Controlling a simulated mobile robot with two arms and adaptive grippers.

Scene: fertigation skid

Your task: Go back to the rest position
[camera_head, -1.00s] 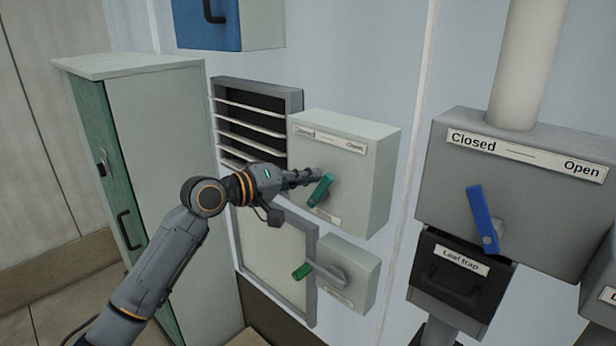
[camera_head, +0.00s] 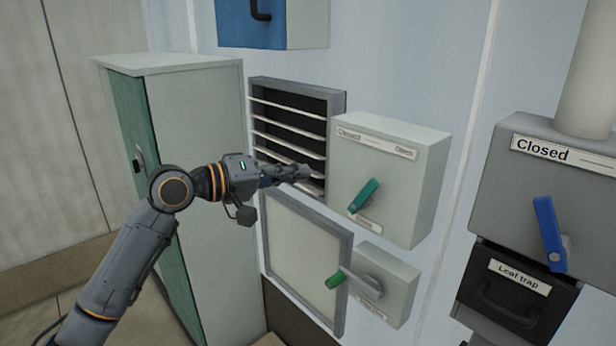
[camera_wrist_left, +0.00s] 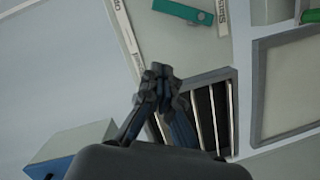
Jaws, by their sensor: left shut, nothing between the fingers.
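My left gripper (camera_head: 304,172) is shut and empty in the head view. It is in front of the slatted vent (camera_head: 290,105), to the left of the grey valve box (camera_head: 405,185) with the green handle (camera_head: 364,196), and apart from that handle. In the left wrist view my left gripper (camera_wrist_left: 158,72) shows with its fingers together, the vent (camera_wrist_left: 212,115) just beyond it and the green handle (camera_wrist_left: 183,12) at the top. My right gripper is not in view.
A smaller box (camera_head: 398,287) with a green-tipped lever sits below. A cabinet (camera_head: 205,130) with a green door stands behind my left arm. A blue-fronted box (camera_head: 305,22) hangs above. A "Closed" box with a blue handle (camera_head: 549,232) and the leaf trap (camera_head: 515,300) are at right.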

